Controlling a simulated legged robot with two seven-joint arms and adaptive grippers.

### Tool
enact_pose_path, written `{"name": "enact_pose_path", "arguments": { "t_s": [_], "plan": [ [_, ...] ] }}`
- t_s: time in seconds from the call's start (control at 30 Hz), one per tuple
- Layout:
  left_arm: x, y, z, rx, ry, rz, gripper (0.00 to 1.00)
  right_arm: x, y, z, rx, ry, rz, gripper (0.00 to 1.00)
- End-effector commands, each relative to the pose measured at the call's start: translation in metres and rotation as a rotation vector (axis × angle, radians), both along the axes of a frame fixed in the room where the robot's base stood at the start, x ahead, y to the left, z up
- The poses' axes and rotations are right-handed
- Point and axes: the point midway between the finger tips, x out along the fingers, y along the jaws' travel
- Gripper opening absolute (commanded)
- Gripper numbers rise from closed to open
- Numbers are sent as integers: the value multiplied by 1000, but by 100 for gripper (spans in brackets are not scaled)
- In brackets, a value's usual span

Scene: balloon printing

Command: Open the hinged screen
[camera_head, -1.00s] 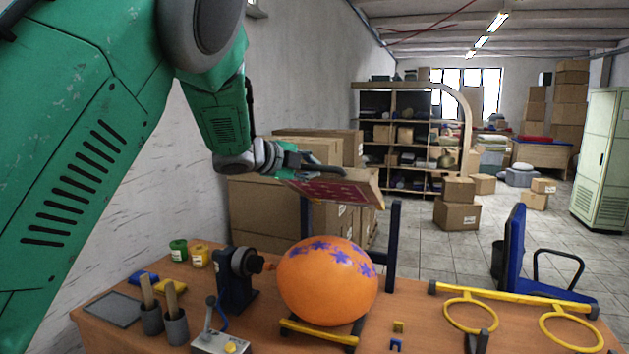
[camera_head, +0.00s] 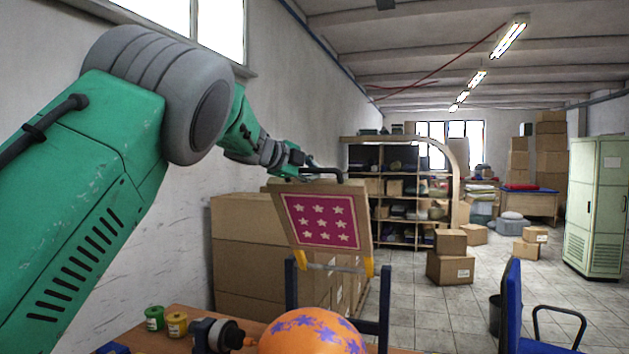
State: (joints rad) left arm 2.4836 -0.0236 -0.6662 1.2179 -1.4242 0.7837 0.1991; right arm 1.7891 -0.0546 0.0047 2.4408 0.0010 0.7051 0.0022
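The hinged screen (camera_head: 283,229) is a wooden frame around a magenta panel with pale stars. It stands raised, nearly upright, above the balloon, with its starred face towards me. Its lower edge sits at yellow brackets between two dark blue posts (camera_head: 384,300). My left gripper (camera_head: 301,171) is at the screen's top edge, by a dark handle bar, and appears closed on it; the fingertips are small and partly hidden. The orange balloon (camera_head: 312,338) with purple stars is below, cut by the bottom edge. My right gripper is out of view.
A green pot (camera_head: 154,318) and a yellow pot (camera_head: 177,324) stand on the wooden table (camera_head: 133,340) at the lower left. Cardboard boxes (camera_head: 247,262) stand behind the screen. A blue chair (camera_head: 512,305) is at the right. The air right of the screen is clear.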

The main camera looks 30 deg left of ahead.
Motion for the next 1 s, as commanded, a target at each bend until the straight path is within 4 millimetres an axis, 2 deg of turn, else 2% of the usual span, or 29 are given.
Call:
{"name": "enact_pose_path", "arguments": {
  "t_s": [0.03,0.3,0.33,0.4,0.67,0.77,0.87,1.0],
  "plan": [
    [-1,2,5,0,-8,5,0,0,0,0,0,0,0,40],
    [-1,2,5,1,-8,4,0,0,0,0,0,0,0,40],
    [-1,2,5,1,-8,4,14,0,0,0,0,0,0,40],
    [-1,2,5,2,-8,4,34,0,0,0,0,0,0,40],
    [3,1,1,2,-1,0,34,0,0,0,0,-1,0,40],
    [-2,2,2,1,-1,2,34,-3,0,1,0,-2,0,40],
    [-15,4,7,0,-2,2,34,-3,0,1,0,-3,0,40],
    [-44,9,17,0,-5,3,34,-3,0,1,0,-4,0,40]
  ]
}}
